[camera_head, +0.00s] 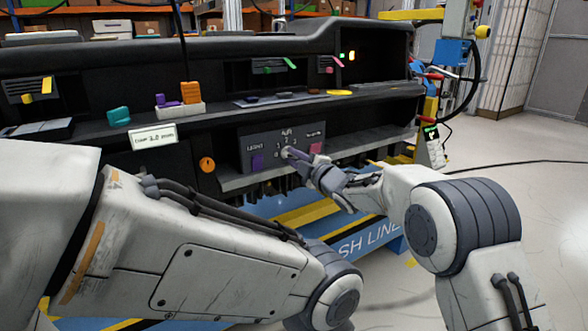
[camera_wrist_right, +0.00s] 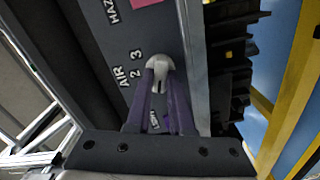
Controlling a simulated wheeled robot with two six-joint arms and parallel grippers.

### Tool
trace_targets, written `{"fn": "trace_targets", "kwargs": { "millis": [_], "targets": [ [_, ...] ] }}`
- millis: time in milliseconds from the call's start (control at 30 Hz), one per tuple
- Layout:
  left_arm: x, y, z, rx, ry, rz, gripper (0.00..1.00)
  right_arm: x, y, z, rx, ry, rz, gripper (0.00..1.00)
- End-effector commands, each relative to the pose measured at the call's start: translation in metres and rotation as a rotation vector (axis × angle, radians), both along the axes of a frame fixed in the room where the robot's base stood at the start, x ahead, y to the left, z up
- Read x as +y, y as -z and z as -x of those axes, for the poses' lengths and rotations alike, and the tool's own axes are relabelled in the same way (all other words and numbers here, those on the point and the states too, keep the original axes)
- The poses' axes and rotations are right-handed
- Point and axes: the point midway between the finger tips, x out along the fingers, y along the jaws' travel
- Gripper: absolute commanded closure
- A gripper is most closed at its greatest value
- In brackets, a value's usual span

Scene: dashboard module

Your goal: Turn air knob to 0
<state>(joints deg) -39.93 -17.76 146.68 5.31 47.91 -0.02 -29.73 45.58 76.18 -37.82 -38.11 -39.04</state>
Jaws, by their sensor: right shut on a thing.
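The air knob (camera_wrist_right: 158,65) is a small pale grey knob on the dark control panel (camera_head: 243,143), below the label AIR. In the wrist view the numbers 2 and 3 show beside it; the head view also shows a 1. My right gripper (camera_wrist_right: 160,88) has its two purple fingers on either side of the knob, shut on it. In the head view my right gripper (camera_head: 293,156) reaches the panel from the right and covers part of the knob. I cannot tell which number the knob points to. My left arm crosses the lower left; its gripper is not visible.
A purple button (camera_head: 257,162) sits left of the knob and a pink button (camera_head: 316,149) to the right. An orange round knob (camera_head: 207,164) is further left. Coloured blocks (camera_head: 180,99) stand on the dashboard shelf. Open floor lies at the right.

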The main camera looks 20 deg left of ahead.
Motion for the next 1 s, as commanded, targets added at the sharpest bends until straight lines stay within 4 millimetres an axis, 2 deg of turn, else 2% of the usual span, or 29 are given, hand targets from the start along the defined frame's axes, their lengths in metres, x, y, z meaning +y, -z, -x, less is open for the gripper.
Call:
{"fn": "trace_targets", "kwargs": {
  "millis": [33, 100, 400, 1000],
  "targets": [
    [0.0, 0.011, 0.0, 0.0, 0.0, 0.0, 0.5, 0.001, 0.004, 0.001, -0.036, -0.003, 0.023, 1.0],
    [0.0, 0.018, 0.0, 0.0, 0.0, 0.0, 0.5, 0.001, 0.004, 0.001, -0.079, -0.002, 0.058, 1.0],
    [0.0, 0.037, 0.0, 0.0, 0.0, 0.0, 0.5, 0.002, 0.003, 0.001, -0.22, -0.003, 0.169, 1.0],
    [0.0, 0.044, 0.0, 0.0, 0.0, 0.0, 0.5, 0.002, 0.002, 0.002, -0.285, -0.004, 0.222, 1.0]
  ]
}}
